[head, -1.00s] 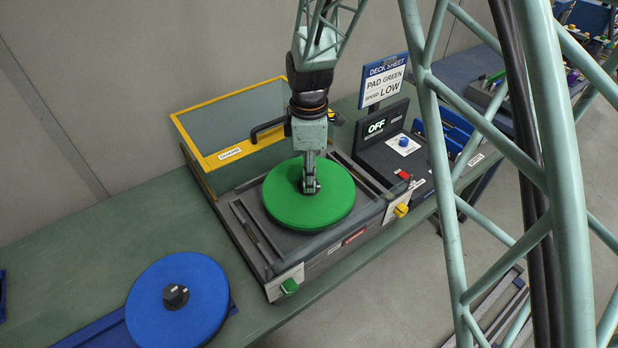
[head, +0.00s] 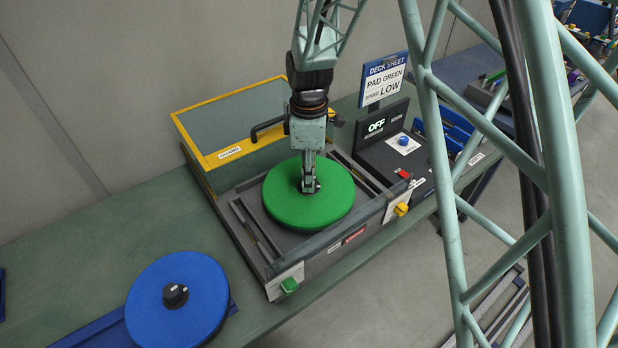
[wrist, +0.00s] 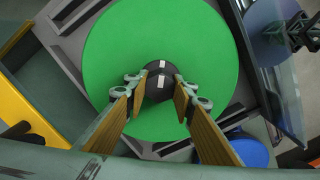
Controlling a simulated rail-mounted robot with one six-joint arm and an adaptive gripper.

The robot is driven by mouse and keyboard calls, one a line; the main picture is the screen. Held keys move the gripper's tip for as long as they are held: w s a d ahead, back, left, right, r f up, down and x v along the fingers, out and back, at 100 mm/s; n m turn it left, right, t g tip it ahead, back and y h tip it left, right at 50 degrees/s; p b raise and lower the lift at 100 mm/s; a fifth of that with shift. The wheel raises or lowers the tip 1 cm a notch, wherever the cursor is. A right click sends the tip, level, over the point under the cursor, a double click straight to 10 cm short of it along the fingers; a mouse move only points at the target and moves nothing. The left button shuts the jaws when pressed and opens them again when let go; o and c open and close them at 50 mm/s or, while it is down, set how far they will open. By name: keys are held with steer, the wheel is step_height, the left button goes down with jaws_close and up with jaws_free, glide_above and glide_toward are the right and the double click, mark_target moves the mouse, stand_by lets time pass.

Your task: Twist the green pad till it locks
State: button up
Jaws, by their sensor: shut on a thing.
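The green pad (head: 325,205) is a thick round disc lying flat on the dark deck of the machine (head: 245,225). In the wrist view the pad (wrist: 120,60) shows a dark central knob (wrist: 160,82) with white marks on it. My gripper (head: 310,188) points down over the middle of the pad. In the wrist view my gripper's fingers (wrist: 160,95) stand on either side of the knob and are shut on it. The pad's underside and its seat are hidden.
A yellow-framed guard (head: 235,150) stands raised behind the deck. The control panel (head: 392,150) reads OFF, below a deck sheet sign (head: 384,80) saying pad green, speed low. A blue pad (head: 190,320) lies at the front left.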

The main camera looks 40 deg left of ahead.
steer(key=shift+f+m+b, duration=0.15)
steer(key=shift+m+b, duration=0.15)
steer(key=shift+m, duration=2.4)
steer(key=shift+m+b, duration=0.3)
steer(key=shift+m, duration=2.6)
steer(key=o, duration=1.1)
steer(key=shift+c, duration=0.2)
steer(key=shift+o, duration=0.7)
step_height(320, 180, up, 12)
